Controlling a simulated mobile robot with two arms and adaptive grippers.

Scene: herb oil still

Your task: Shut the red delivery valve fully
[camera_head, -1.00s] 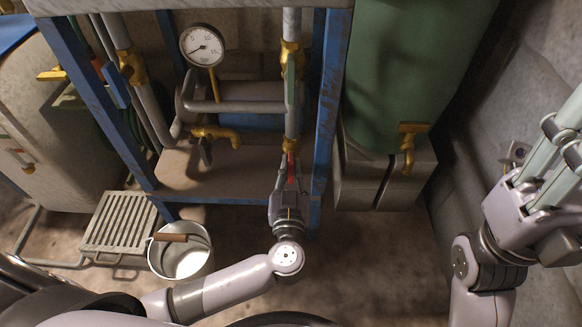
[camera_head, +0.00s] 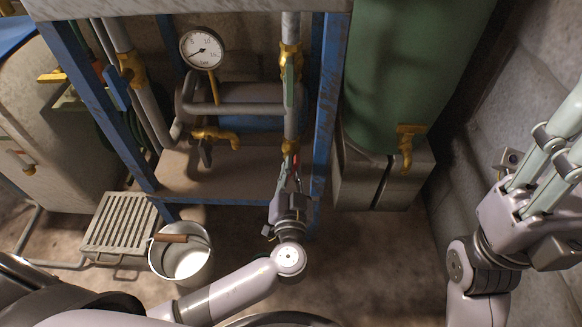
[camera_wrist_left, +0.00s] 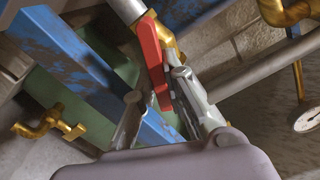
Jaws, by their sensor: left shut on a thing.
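The red delivery valve lever (camera_head: 297,160) shows as a small red strip at the lower end of the vertical grey pipe, below a brass fitting (camera_head: 290,147). In the left wrist view the red lever (camera_wrist_left: 152,50) is a long flat handle beside the brass valve body (camera_wrist_left: 172,44). My left gripper (camera_head: 289,182) is at the lever from below. In the left wrist view its fingers (camera_wrist_left: 152,105) are shut on the lever's free end. The fingers hide part of the lever in the head view. My right gripper (camera_head: 510,215) is at the right edge, its fingertips out of frame.
A blue frame post (camera_head: 326,120) stands close right of the valve. A pressure gauge (camera_head: 201,48) and a brass tap (camera_head: 215,135) are to the left. A metal bucket (camera_head: 181,258) and a slatted grate (camera_head: 118,222) are on the floor. A green tank (camera_head: 400,70) stands right.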

